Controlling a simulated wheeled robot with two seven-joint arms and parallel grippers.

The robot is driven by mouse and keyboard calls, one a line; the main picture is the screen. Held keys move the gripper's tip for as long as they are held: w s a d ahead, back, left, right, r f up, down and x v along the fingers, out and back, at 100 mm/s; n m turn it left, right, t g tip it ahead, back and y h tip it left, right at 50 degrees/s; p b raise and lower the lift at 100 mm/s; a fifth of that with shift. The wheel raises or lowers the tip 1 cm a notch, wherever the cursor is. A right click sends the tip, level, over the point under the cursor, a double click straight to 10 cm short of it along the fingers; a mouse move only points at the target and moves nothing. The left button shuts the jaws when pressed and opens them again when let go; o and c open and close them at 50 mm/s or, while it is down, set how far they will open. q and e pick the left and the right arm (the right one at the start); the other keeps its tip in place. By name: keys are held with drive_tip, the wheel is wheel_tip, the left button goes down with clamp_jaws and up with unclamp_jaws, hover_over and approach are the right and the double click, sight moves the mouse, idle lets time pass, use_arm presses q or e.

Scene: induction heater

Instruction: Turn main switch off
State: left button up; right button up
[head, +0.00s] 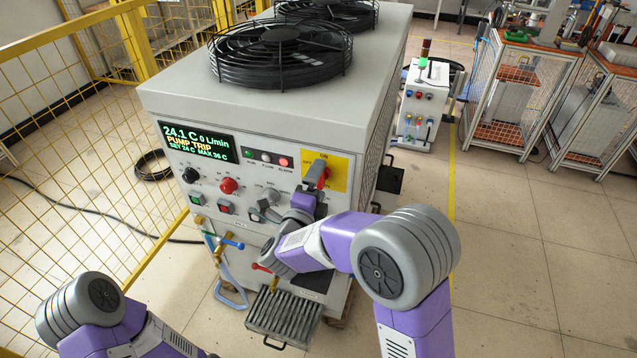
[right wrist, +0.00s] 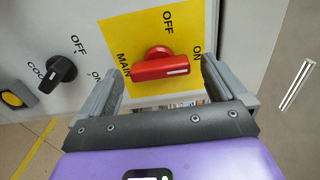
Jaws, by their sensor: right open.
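The main switch is a red handle (right wrist: 160,68) on a yellow plate (right wrist: 136,32) marked MAIN, OFF and ON. In the right wrist view the handle lies level, its white mark at the right end on the ON side; OFF is at the top. In the head view the plate (head: 338,170) is on the upper right of the grey cabinet's front, with the red handle (head: 324,177) partly hidden by my gripper. My right gripper (right wrist: 160,78) is open, its fingers on either side of the handle, with visible gaps. My left gripper is out of view; only its arm shows.
A black COOL knob (right wrist: 62,69) sits left of the plate in the right wrist view. The cabinet (head: 180,100) also carries a lit display (head: 198,141) reading PUMP TRIP, a red button (head: 229,185) and a blue-handled valve (head: 232,244). A yellow mesh fence (head: 70,150) stands left.

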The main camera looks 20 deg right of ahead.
drive_tip(key=shift+w+d, duration=0.25)
drive_tip(key=shift+w, duration=0.2)
drive_tip(key=shift+c, duration=0.3)
drive_tip(key=c, duration=1)
